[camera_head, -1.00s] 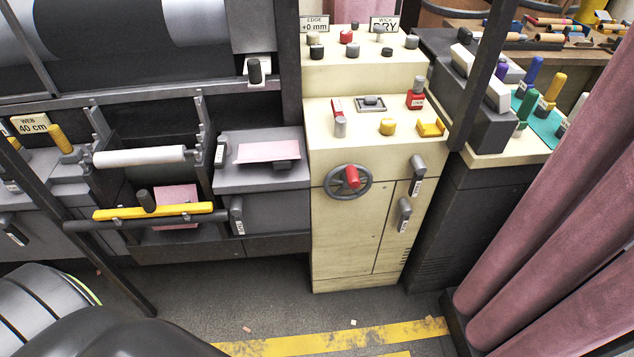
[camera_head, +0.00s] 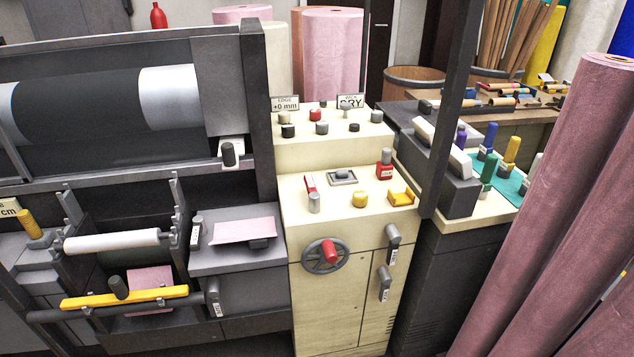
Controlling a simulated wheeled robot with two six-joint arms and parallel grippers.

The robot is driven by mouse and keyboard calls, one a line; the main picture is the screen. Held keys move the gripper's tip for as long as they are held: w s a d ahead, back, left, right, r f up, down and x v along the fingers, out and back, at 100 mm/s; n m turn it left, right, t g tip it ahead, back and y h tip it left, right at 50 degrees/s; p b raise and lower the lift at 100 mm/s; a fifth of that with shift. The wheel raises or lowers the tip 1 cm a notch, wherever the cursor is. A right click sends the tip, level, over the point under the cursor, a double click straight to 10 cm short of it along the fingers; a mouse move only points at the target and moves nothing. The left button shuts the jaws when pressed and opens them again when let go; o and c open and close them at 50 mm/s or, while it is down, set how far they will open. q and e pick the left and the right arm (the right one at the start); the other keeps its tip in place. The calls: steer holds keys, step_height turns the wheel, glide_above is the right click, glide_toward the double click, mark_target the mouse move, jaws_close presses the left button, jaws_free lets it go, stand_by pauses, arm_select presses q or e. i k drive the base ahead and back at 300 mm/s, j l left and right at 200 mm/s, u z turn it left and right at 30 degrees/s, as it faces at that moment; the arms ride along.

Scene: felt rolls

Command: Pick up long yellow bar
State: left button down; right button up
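The long yellow bar (camera_head: 125,297) lies nearly level at the lower left of the head view, along a dark grey rail (camera_head: 75,314) on the front of the machine. A pink felt piece (camera_head: 150,277) shows just behind the bar. Neither of my grippers is in view.
A white roller (camera_head: 112,241) spans the frame above the bar. A cream control cabinet (camera_head: 325,290) with a handwheel (camera_head: 325,256) stands to the right. Tall pink felt rolls (camera_head: 545,220) lean at the far right. A dark post (camera_head: 447,110) stands before the cabinet.

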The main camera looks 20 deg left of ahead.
mark_target(121, 295)
steer(key=u, duration=1.95)
